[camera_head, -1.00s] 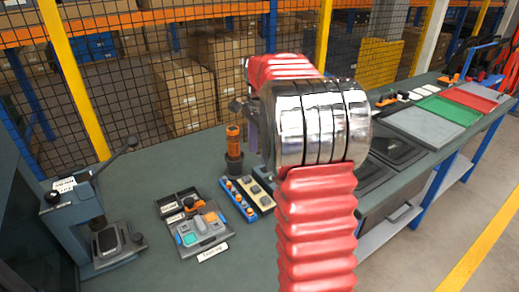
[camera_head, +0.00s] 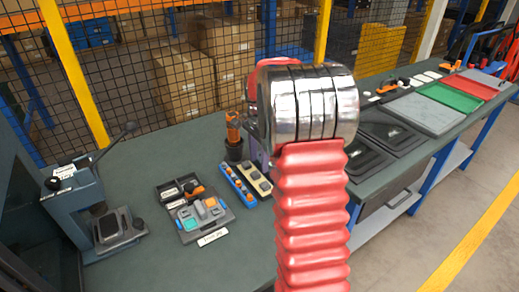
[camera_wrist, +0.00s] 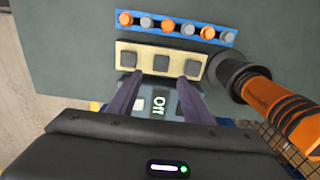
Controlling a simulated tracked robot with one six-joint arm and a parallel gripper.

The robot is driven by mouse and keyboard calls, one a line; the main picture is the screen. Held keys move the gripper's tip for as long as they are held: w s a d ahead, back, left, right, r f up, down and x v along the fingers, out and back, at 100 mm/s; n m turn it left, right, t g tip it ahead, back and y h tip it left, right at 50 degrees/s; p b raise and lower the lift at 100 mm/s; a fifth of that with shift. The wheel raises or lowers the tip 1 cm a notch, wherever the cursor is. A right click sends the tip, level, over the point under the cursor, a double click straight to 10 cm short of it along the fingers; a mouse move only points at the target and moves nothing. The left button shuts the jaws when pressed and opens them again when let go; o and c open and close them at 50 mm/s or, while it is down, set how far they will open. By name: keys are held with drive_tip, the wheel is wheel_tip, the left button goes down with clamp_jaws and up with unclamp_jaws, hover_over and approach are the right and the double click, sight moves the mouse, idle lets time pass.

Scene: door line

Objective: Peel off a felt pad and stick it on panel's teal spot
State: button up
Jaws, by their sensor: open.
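A cream strip (camera_wrist: 161,62) with three dark grey square pads lies on the bench. The middle pad (camera_wrist: 161,63) is seen between the tips of my gripper (camera_wrist: 160,84) in the wrist view. The two dark fingers are apart and empty, pointing at the strip's near edge; I cannot tell their height above it. In the head view the cream strip (camera_head: 256,180) shows left of my arm, which mostly hides the gripper. The grey panel (camera_head: 205,217) with teal and orange areas sits left of the strip. A teal spot (camera_head: 190,225) shows on its front left.
A blue strip (camera_wrist: 175,27) with orange and grey knobs lies beyond the cream strip. An orange-handled tool (camera_wrist: 280,105) stands in a black holder close right of the fingers. A press (camera_head: 95,215) stands at the left. Trays (camera_head: 447,115) lie at the right.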

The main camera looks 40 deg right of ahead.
drive_tip(key=shift+f, duration=2.15)
drive_tip(key=shift+c, duration=0.6)
clamp_jaws()
drive_tip(key=shift+r, duration=0.25)
drive_tip(key=shift+r, duration=2.9)
